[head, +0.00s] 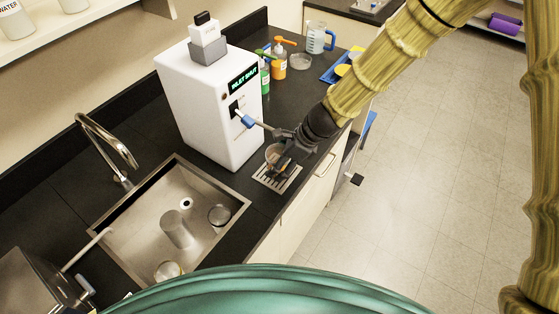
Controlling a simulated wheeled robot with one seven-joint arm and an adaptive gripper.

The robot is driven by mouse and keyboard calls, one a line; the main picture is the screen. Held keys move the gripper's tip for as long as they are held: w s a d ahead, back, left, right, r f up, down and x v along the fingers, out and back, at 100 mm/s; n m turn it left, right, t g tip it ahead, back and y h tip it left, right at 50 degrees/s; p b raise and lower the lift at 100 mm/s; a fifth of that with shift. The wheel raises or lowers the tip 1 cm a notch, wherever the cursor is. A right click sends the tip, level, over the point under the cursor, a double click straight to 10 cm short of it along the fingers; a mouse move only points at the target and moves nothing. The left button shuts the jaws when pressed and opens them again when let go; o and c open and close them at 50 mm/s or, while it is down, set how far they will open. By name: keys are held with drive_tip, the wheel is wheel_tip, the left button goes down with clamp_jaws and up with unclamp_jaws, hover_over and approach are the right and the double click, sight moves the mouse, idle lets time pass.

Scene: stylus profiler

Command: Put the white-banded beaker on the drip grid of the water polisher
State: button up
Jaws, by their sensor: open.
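The white water polisher (205,110) stands on the black counter, with a lit green display and a blue-tipped part on its front. Its slotted drip grid (285,184) lies at its foot. A clear beaker (271,151) is at the grid's back edge, partly hidden by my gripper. It looks upright and appears to stand on the grid, but its base and any white band cannot be made out. My gripper (281,163) is open at the beaker, low over the grid; I cannot tell whether the fingers touch it.
A steel sink (150,235) with several glass vessels and a tall faucet (108,140) is to the left. Bottles with orange pumps (279,65), a glass dish (299,61) and a blue-handled jug (318,38) stand behind. Open floor (430,170) lies right.

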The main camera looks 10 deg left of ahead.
drive_tip(key=shift+r, duration=0.65)
drive_tip(key=b+v, duration=0.1)
drive_tip(key=v, duration=1.1)
drive_tip(key=shift+b, duration=0.35)
drive_tip(key=shift+f, duration=0.1)
drive_tip(key=s+d+f+n+h, duration=0.2)
drive_tip(key=s+d+f+n, duration=0.3)
drive_tip(key=d+f, duration=0.55)
drive_tip(key=s+d+f+n+h, duration=0.3)
drive_tip(key=s+d+f, duration=0.45)
drive_tip(key=f, duration=0.65)
drive_tip(key=s+d+f+n, duration=0.4)
drive_tip(key=s+d+f, duration=0.1)
drive_tip(key=s, duration=0.3)
drive_tip(key=s+d+f+n+h, duration=0.1)
drive_tip(key=s+d+f+n, duration=0.4)
drive_tip(key=s, duration=0.4)
drive_tip(key=shift+s+d+n, duration=0.3)
drive_tip(key=shift+f, duration=0.2)
